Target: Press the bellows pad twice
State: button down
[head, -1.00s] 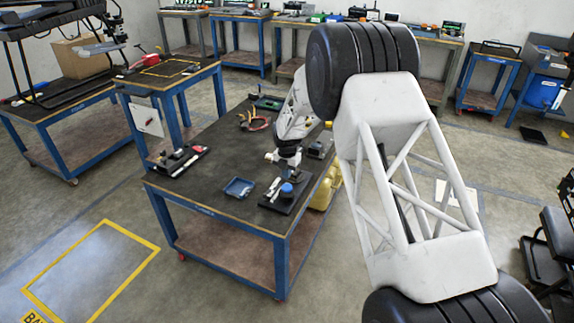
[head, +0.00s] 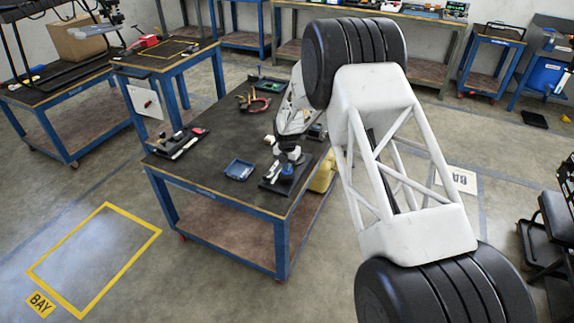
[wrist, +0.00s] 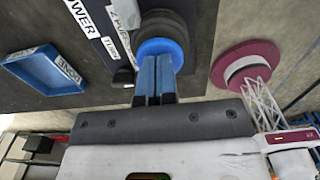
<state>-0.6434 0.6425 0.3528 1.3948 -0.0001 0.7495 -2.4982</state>
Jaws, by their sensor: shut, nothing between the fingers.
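The bellows pad has a round blue top (wrist: 165,47) over a black round body. In the head view its blue top (head: 287,169) shows on a dark base plate (head: 270,186) near the table's front right corner. My gripper (wrist: 155,62) has its two blue fingers together with nothing between them. In the wrist view the fingertips overlap the near part of the blue top. In the head view my gripper (head: 288,160) is right above the pad. I cannot tell whether the tips touch it.
A blue tray (head: 239,170) lies left of the pad on the dark table (head: 215,150). A black stand with small parts (head: 178,143) sits at the left edge. White labels (wrist: 82,16) are beside the pad.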

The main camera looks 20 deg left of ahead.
jog(key=shift+f, duration=0.85)
jog(key=shift+s, duration=0.1)
jog(key=shift+r, duration=0.1)
notch_tip(320, 180, up, 14)
jog(key=shift+r, duration=0.15)
dwell(0.7)
dwell(0.4)
